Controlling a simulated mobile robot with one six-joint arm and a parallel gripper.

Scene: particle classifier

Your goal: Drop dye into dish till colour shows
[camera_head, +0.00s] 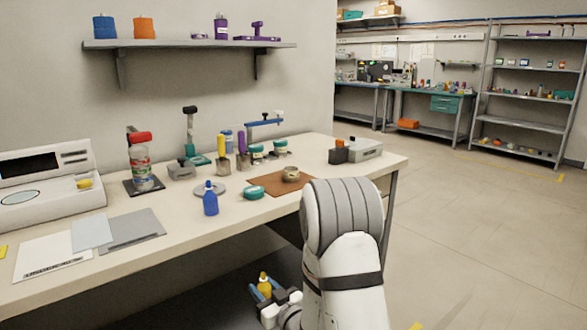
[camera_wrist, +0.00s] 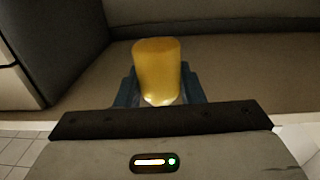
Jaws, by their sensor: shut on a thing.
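My gripper (camera_head: 266,292) is low at the bottom of the head view, in front of and below the table edge. It is shut on a yellow dropper bottle (camera_head: 264,281), which stands roughly upright with its narrow tip up. In the wrist view the yellow bottle (camera_wrist: 157,68) sits between the blue fingers (camera_wrist: 158,98). A small round dish (camera_head: 291,174) rests on a brown mat (camera_head: 268,184) on the table, well above and apart from my gripper. Its contents are too small to tell.
A blue dropper bottle (camera_head: 210,201), a teal-rimmed container (camera_head: 253,193) and a pale disc (camera_head: 208,189) stand left of the mat. The table's front edge (camera_head: 150,238) lies between my gripper and the dish.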

